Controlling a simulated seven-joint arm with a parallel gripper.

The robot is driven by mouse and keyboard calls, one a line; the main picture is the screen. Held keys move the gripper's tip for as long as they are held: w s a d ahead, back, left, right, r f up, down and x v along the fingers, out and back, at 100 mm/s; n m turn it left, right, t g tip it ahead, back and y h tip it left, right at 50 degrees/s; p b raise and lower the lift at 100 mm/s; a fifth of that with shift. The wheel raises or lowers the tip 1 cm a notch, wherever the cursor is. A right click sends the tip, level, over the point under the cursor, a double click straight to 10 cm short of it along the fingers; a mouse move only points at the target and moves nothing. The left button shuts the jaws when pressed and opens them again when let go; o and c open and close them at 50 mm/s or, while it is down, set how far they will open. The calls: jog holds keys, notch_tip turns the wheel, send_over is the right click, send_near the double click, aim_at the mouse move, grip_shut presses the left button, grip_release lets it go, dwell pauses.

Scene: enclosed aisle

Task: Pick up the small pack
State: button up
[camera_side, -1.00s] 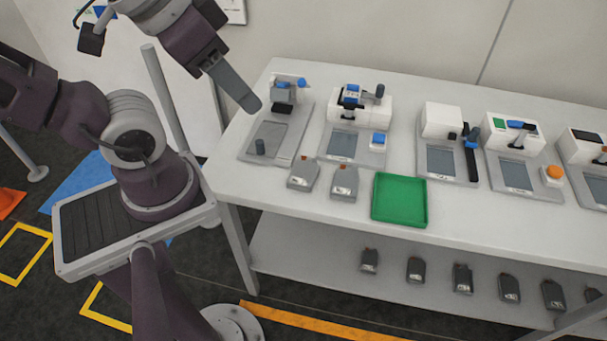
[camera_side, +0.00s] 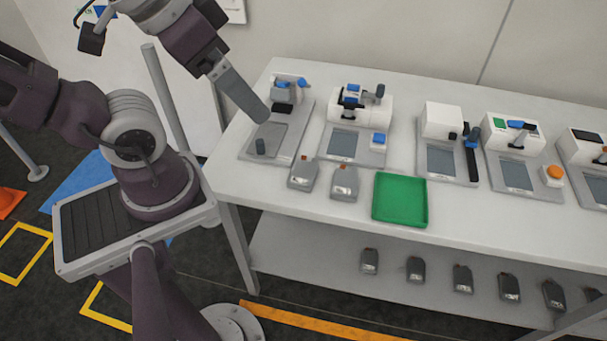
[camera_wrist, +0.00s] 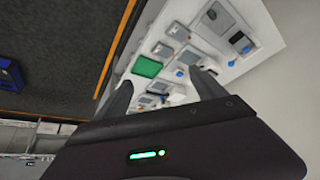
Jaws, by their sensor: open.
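Two grey packs with small orange-brown tips lie side by side on the white table in front of the left stations, a left one (camera_side: 303,174) and a right one (camera_side: 344,182). Several similar packs, one of them here (camera_side: 414,269), stand on the lower shelf. I cannot tell which is the small pack. My gripper (camera_side: 261,113) hangs above the leftmost station, behind and left of the two table packs, apart from them. In the wrist view, my gripper (camera_wrist: 163,88) has its two fingers spread with nothing held between them.
A green tray (camera_side: 399,199) lies right of the table packs. A row of stations with grey plates, including the leftmost (camera_side: 272,139) and second (camera_side: 342,145), lines the table's back. The tray also shows in the wrist view (camera_wrist: 147,67). The front edge strip is clear.

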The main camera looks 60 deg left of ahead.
jog(key=n+g, duration=0.5)
jog(key=n, duration=0.3)
send_over(304, 173)
notch_tip(304, 173, down, 23)
jog(key=shift+g, duration=0.3)
notch_tip(304, 173, down, 10)
jog(key=shift+s+r, duration=0.1)
jog(key=shift+r, duration=0.1)
jog(key=shift+c, duration=0.4)
jog(key=c, duration=1.5)
